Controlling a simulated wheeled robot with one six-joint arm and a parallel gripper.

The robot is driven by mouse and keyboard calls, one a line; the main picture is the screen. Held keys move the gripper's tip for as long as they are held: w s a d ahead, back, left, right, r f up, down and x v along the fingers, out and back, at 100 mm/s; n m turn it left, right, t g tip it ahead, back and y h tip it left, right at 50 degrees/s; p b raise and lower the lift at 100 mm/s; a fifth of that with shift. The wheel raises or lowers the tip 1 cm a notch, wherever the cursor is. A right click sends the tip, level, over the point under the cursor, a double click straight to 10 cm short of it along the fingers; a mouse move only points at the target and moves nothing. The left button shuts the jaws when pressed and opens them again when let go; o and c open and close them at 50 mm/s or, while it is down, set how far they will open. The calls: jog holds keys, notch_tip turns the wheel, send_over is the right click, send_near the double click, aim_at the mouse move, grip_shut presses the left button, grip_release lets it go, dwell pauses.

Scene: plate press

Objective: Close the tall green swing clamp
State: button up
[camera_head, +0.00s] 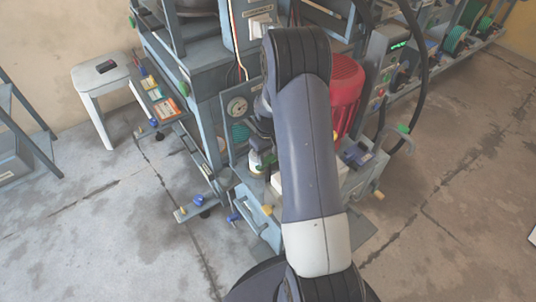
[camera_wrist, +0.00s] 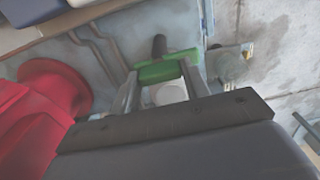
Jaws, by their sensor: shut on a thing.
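The green clamp part (camera_wrist: 166,66) shows in the wrist view as a green bar with a dark stub (camera_wrist: 159,44) beyond it. My gripper (camera_wrist: 162,74) has its two fingers on either side of the green bar, shut on it. A round pale part shows between the fingers, nearer the wrist. In the head view, my arm covers the gripper and the clamp it holds. A small green piece (camera_head: 403,129) shows right of the arm there, by a dark hose; I cannot tell whether it belongs to a clamp.
A red cylindrical housing (camera_head: 346,88) stands right behind my arm and fills the left of the wrist view (camera_wrist: 50,105). A grey control box (camera_head: 383,62) with hoses stands to its right. A white stool (camera_head: 101,82) stands at the left. The floor at front left and right is clear.

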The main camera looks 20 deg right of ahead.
jog(key=o, duration=1)
jog(key=shift+r, duration=0.1)
notch_tip(320, 180, up, 11)
jog(key=p, duration=0.2)
jog(key=shift+f+p, duration=0.2)
jog(key=shift+p, duration=0.15)
